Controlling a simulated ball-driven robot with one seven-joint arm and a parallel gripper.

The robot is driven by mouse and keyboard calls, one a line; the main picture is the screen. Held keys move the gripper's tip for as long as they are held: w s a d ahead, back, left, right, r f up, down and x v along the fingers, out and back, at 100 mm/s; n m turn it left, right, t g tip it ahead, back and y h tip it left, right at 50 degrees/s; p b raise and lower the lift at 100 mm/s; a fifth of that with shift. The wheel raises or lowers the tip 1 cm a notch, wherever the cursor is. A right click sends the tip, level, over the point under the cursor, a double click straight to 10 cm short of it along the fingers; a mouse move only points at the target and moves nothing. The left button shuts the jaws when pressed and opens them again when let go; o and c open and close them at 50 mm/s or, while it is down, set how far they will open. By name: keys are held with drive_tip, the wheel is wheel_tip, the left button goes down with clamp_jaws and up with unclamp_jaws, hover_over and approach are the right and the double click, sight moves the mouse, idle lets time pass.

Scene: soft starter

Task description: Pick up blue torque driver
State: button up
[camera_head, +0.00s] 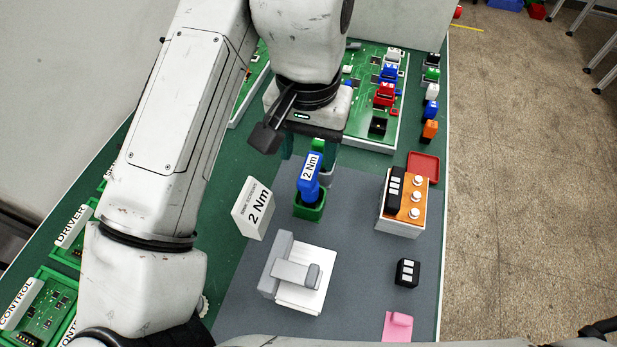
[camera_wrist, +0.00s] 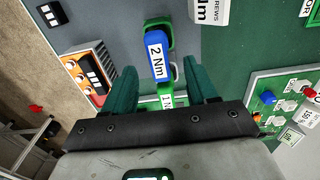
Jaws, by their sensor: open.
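The blue torque driver (camera_head: 308,178), with a white "2 Nm" label, stands upright in a green holder (camera_head: 309,208) on the grey mat. In the wrist view the blue driver (camera_wrist: 157,57) shows just beyond the fingertips, roughly midway between them. My gripper (camera_head: 308,150) is above and behind the driver in the head view, its dark green fingers apart and empty. In the wrist view the open fingers (camera_wrist: 165,82) point toward the driver. A green driver (camera_wrist: 167,96) shows between the fingers, partly hidden by my gripper.
A white "2 Nm" sign (camera_head: 254,208) stands left of the driver. A white fixture (camera_head: 298,279) is in front. An orange-topped box (camera_head: 405,203) and red tray (camera_head: 424,167) are at right. Green circuit boards (camera_head: 361,110) lie behind. Mat between driver and orange box is clear.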

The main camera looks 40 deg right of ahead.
sight(310, 167)
wheel_tip(310, 167, down, 5)
drive_tip(key=shift+d+f, duration=0.1)
drive_tip(key=shift+d, duration=0.05)
drive_tip(key=c, duration=1)
